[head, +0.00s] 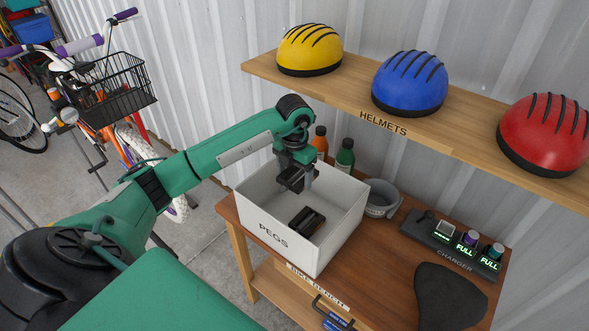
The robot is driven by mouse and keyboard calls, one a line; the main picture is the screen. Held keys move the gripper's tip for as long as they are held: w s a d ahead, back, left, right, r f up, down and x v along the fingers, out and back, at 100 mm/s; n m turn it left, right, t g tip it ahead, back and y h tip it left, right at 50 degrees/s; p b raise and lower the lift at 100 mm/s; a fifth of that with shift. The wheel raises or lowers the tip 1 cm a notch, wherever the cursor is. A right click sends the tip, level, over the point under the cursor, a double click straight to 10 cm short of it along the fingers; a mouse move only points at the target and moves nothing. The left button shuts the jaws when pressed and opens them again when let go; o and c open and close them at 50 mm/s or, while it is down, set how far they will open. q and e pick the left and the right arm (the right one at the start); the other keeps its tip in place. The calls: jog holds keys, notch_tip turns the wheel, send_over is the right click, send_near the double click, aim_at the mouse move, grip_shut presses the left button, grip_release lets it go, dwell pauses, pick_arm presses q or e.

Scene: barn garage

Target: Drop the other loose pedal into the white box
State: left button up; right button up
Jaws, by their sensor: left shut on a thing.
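The white box (262,219), with lettering on its front, stands on the wooden bench. One black pedal (307,222) lies on the box floor. My left gripper (298,180) points down over the back part of the box. It is shut on a second black pedal (289,179), which hangs above the floor of the box, apart from the first pedal. The gripper fingers partly cover the held pedal. My right gripper is out of view.
A charger (455,245) and a black saddle (447,297) are further right. The helmet shelf (450,137) overhangs the back.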

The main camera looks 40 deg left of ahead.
pick_arm(q)
jog(key=shift+f+b, duration=0.45)
jog(key=shift+f, duration=0.85)
jog(key=o, duration=1.1)
jog(key=shift+o, duration=0.2)
